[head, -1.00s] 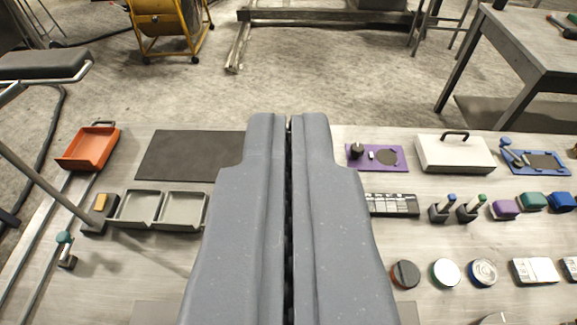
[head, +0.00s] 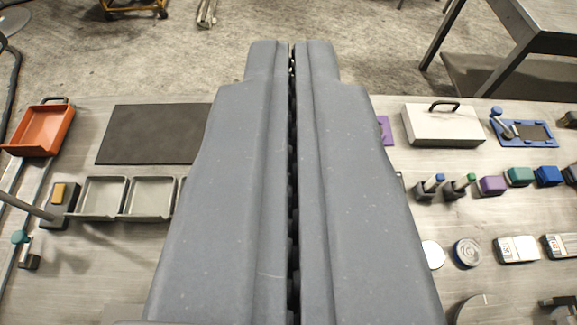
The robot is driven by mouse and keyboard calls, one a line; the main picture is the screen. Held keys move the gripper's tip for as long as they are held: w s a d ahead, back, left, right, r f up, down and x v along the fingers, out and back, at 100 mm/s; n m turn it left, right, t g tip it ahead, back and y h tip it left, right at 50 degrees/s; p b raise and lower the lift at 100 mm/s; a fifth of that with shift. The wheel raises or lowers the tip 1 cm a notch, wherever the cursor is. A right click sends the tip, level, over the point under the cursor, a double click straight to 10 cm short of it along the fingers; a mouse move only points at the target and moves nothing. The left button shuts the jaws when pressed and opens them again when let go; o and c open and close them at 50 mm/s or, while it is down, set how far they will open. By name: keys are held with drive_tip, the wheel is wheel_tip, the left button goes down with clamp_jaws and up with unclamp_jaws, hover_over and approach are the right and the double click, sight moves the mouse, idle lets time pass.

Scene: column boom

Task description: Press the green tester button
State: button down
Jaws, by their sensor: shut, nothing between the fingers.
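My gripper (head: 292,48) is shut and empty, its two grey fingers pointing away over the middle of the bench (head: 80,278). Nothing in view clearly reads as a green tester button. Greenish things are a green-topped peg (head: 471,179) in a black holder and a teal block (head: 519,176), both to the right, and a small teal knob (head: 20,237) on a stand at the left. My gripper is apart from these. The fingers hide the middle of the bench, including most of a purple board (head: 386,130).
An orange tray (head: 38,142), a black mat (head: 153,134) and grey trays (head: 102,197) lie left. A white case (head: 443,124), a blue board (head: 523,134), a purple block (head: 492,186) and tins (head: 467,253) lie right. A grey table (head: 545,30) stands behind.

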drive_tip(key=w+d+f+n+g+h+p, duration=0.2)
drive_tip(key=w+f+g+p, duration=0.2)
drive_tip(key=w+f+p, duration=0.85)
drive_tip(key=w+a+f+n+g+p, duration=0.1)
drive_tip(key=w+f, duration=0.3)
drive_tip(key=f, duration=0.5)
drive_tip(key=w+a+f+n+g+p, duration=0.1)
drive_tip(key=w+f, duration=0.3)
drive_tip(key=f, duration=0.6)
drive_tip(key=shift+w+a+n+p, duration=0.4)
drive_tip(key=shift+n+p, duration=0.15)
drive_tip(key=shift+n, duration=0.15)
wheel_tip(320, 180, down, 9)
drive_tip(key=b, duration=0.7)
drive_tip(key=shift+r, duration=0.15)
drive_tip(key=shift+f+b, duration=0.35)
